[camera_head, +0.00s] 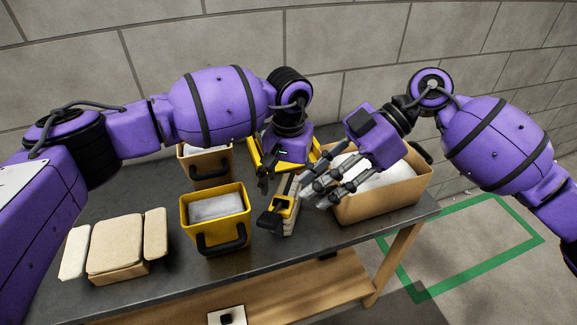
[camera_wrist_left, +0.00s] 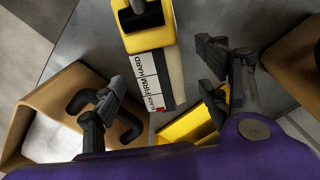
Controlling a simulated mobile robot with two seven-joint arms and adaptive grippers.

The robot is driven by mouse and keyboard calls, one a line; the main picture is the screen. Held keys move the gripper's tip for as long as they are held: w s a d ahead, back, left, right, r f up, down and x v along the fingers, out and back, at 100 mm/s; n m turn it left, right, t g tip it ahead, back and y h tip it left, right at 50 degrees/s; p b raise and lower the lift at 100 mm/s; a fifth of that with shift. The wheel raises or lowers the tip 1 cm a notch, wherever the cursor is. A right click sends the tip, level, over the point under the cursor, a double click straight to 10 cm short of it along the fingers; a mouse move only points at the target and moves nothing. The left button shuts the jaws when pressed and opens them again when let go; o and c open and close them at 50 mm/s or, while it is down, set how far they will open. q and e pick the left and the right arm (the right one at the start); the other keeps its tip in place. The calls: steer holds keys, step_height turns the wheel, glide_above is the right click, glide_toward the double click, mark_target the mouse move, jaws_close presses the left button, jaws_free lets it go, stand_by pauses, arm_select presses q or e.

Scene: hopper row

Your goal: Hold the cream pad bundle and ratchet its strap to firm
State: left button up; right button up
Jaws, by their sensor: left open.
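The cream pad bundle (camera_head: 290,224) stands on the dark table as a narrow stack of cream layers, with a yellow ratchet (camera_head: 281,205) on its near side. In the left wrist view the yellow ratchet (camera_wrist_left: 148,30) and a strip marked SLACK, FIRM and HARD (camera_wrist_left: 152,80) show; a red mark (camera_wrist_left: 160,109) is at the SLACK end. My left gripper (camera_head: 273,178) is open just behind the bundle; its spread fingers (camera_wrist_left: 166,98) flank the strip from apart. My right gripper (camera_head: 318,192) is beside the bundle on the right; its grip is unclear.
A yellow bin (camera_head: 206,226) with a black handle stands left of the bundle. A large tan bin (camera_head: 385,203) is at right, a smaller one (camera_head: 206,170) behind. A yellow tray (camera_head: 262,156) lies behind the bundle.

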mark_target(288, 189)
arm_select(q)
steer(key=shift+f, duration=2.5)
steer(key=c, duration=1.6)
steer(key=o, duration=0.8)
steer(key=c, duration=0.4)
